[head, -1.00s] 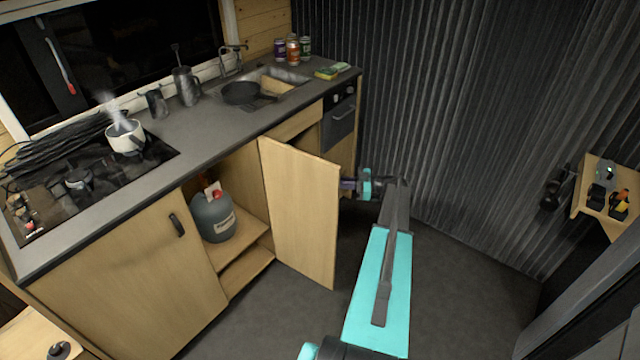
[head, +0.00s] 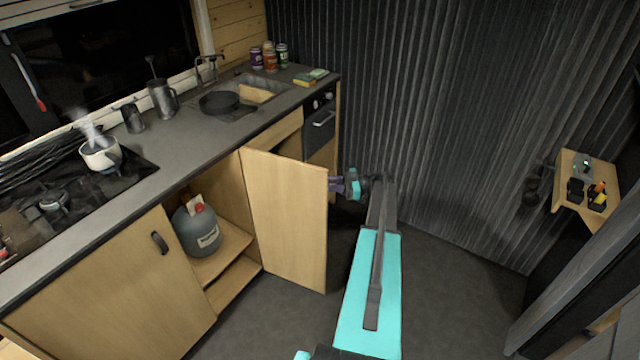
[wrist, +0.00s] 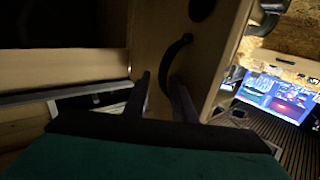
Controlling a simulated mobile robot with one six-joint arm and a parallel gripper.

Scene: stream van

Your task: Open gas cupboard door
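The wooden gas cupboard door (head: 288,220) stands swung well out from the counter in the head view, hinged at the right of its opening. A grey gas bottle (head: 198,230) shows inside the cupboard. My gripper (head: 337,185) is at the door's free edge, on its outer side, and its tips are partly hidden by the door. In the wrist view the dark curved door handle (wrist: 176,48) runs down between the two fingers of my gripper (wrist: 160,80). The fingers are apart, with a gap around the handle. I cannot tell whether either finger touches it.
A closed cupboard front (head: 120,290) with a dark handle is left of the opening. The counter (head: 150,155) above holds a steaming pot (head: 100,154) and a pan (head: 219,102). A small wall shelf (head: 572,165) is at right. The floor (head: 440,290) right of my arm looks clear.

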